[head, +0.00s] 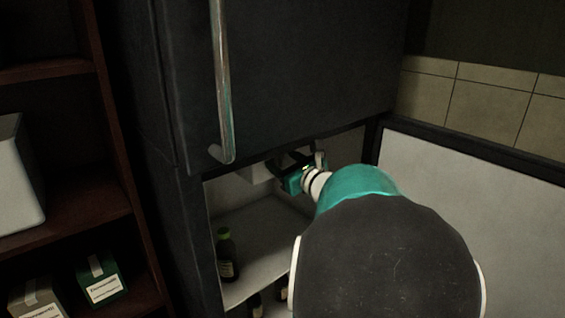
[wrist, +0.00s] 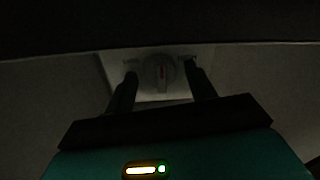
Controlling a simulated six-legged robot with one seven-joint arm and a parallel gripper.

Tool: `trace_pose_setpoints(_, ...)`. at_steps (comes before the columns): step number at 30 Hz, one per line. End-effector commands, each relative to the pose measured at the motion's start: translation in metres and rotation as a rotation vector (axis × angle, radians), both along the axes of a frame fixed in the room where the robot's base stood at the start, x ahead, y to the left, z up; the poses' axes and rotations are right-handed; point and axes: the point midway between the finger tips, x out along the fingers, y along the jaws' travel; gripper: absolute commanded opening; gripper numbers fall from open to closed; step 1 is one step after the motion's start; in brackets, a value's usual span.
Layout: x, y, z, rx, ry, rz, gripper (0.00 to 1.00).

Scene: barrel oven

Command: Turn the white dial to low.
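The box also shows in the head view (head: 256,172). My gripper (wrist: 159,72) is open, with one finger on each side of the dial; I cannot tell if they touch it. In the head view my gripper (head: 302,160) reaches into the upper part of the open compartment, and the dial is hidden there.
A dark upper door with a metal handle (head: 222,85) is just above my arm. An open white door panel (head: 470,190) stands at the right. A green-capped bottle (head: 226,255) stands on the compartment shelf. A brown shelf unit (head: 60,215) is at the left.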

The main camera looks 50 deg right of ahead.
Motion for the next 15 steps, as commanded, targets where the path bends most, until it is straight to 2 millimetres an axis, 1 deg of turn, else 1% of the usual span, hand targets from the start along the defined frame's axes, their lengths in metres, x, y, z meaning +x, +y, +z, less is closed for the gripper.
trace_pose_setpoints(1,-0.0001,0.0,0.0,0.0,0.0,0.0,0.44)
trace_pose_setpoints(3,-0.0002,0.0,0.0,0.0,0.0,0.0,0.31)
trace_pose_setpoints(6,-0.0002,0.0001,0.0,0.0,0.0,0.0,0.14)
trace_pose_setpoints(15,-0.0001,0.0004,-0.0002,-0.026,0.003,0.001,0.14)
